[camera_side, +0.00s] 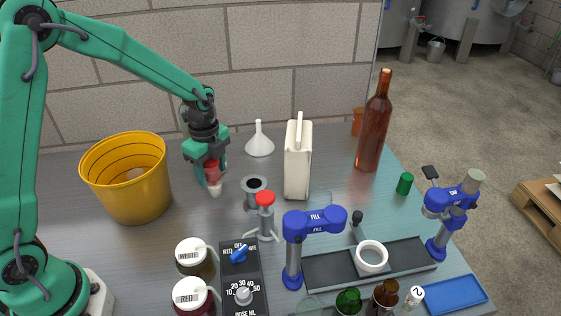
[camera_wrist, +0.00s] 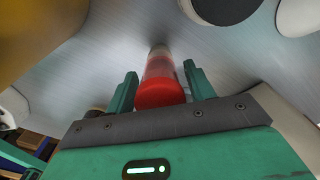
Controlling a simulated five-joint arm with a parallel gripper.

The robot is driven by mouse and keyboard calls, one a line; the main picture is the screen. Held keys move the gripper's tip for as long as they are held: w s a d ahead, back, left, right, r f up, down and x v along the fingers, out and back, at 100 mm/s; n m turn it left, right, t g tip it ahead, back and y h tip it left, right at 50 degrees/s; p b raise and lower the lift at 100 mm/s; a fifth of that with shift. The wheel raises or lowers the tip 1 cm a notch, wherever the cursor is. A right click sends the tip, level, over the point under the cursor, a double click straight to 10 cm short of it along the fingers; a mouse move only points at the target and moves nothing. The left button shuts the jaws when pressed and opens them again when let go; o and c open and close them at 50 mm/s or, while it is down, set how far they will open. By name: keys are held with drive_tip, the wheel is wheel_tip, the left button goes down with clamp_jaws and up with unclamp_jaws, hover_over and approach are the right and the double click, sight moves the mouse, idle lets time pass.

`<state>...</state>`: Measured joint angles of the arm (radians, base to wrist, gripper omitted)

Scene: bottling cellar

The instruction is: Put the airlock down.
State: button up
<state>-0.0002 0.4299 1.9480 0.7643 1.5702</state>
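The airlock (camera_side: 214,188), with a red upper part and a pale lower end, is at my gripper (camera_side: 212,172) in the side view, between the yellow bucket and the grey cup-topped stand. In the wrist view the airlock's red end (camera_wrist: 160,93) lies between the two green fingers of my gripper (camera_wrist: 160,88), which close on it from both sides. Its pale end points away toward the grey metal tabletop (camera_wrist: 110,60). The fingers hide part of it in the side view. I cannot tell whether its lower end touches the tabletop.
A yellow bucket (camera_side: 128,190) stands left of my gripper. Jars (camera_side: 193,258) and a control panel (camera_side: 240,275) are in front.

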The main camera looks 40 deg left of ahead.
drive_tip(key=shift+o, duration=0.4)
drive_tip(key=shift+r, duration=0.15)
wheel_tip(320, 180, up, 11)
drive_tip(key=shift+r, duration=0.55)
idle(0.6)
